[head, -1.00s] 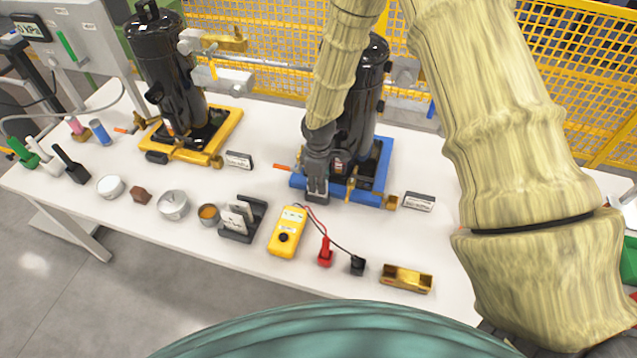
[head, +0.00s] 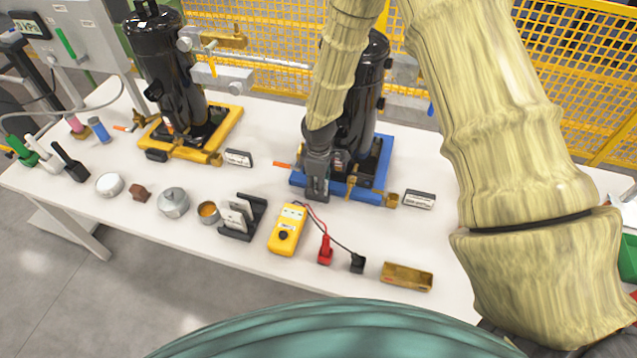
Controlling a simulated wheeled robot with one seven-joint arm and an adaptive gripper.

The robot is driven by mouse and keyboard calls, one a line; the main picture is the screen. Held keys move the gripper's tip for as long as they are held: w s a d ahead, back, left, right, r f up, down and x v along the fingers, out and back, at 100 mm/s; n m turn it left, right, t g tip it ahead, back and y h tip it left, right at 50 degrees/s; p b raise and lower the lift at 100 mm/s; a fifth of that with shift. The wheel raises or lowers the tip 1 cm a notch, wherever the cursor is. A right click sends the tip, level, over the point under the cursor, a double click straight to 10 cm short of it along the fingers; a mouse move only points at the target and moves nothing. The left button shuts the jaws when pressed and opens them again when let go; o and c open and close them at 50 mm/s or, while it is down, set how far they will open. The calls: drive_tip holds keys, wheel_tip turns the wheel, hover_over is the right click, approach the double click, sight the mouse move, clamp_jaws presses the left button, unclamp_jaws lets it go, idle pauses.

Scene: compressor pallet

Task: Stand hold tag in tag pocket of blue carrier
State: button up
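The blue carrier (head: 374,190) lies on the white table under a black compressor (head: 364,108). My gripper (head: 317,196) points down at the carrier's front left edge, in front of the compressor. Its fingers look close together. I cannot tell whether they are shut or whether a tag is between them. The tag pocket cannot be made out; my gripper covers that part of the carrier's front. White tags (head: 236,216) stand in a dark rack (head: 256,229) to the left of the yellow meter.
A yellow carrier (head: 226,132) with another compressor (head: 168,75) stands at the left. A yellow meter (head: 287,229), red and black clips, a brass tray (head: 407,277) and small label blocks (head: 419,200) are near. Yellow mesh fencing (head: 575,65) closes the back.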

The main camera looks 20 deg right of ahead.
drive_tip(key=c, duration=0.4)
drive_tip(key=shift+o, duration=0.2)
drive_tip(key=shift+r, duration=0.2)
drive_tip(key=shift+r+p, duration=2.45)
drive_tip(key=shift+r, duration=0.85)
